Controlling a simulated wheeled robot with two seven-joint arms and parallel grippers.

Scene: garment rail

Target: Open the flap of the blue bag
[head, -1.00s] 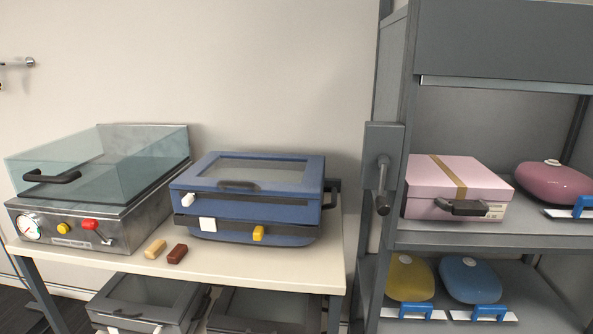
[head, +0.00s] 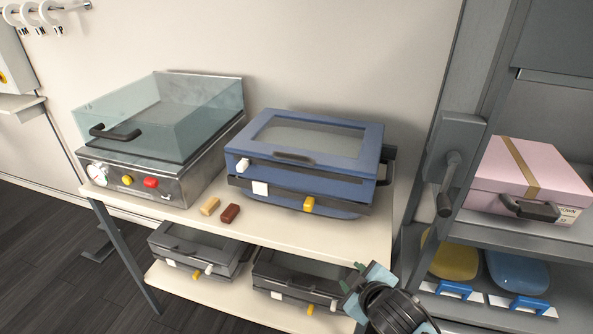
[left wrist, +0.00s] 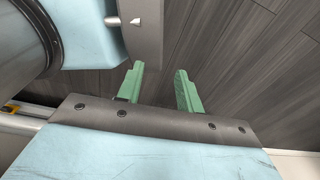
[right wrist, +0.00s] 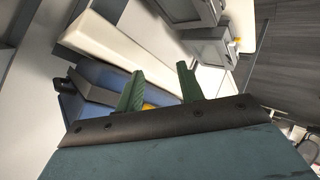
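The blue bag (head: 304,160) is a boxy case on the table, its lid flap with a clear window (head: 308,136) lying closed. A dark handle sits at the flap's front edge, with a white tab, a white square and a yellow clip (head: 308,204) on its front. My right gripper (head: 355,275) is below and in front of the table's right end, apart from the bag. In the right wrist view my right gripper (right wrist: 158,88) is open and empty, with part of the blue bag (right wrist: 95,72) behind it. My left gripper (left wrist: 160,88) is open and empty over the floor.
A steel machine with a glass lid (head: 160,115) stands left of the bag. Grey cases (head: 200,248) fill the lower shelf. A grey rack (head: 455,160) with a pink box (head: 525,180) stands close right.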

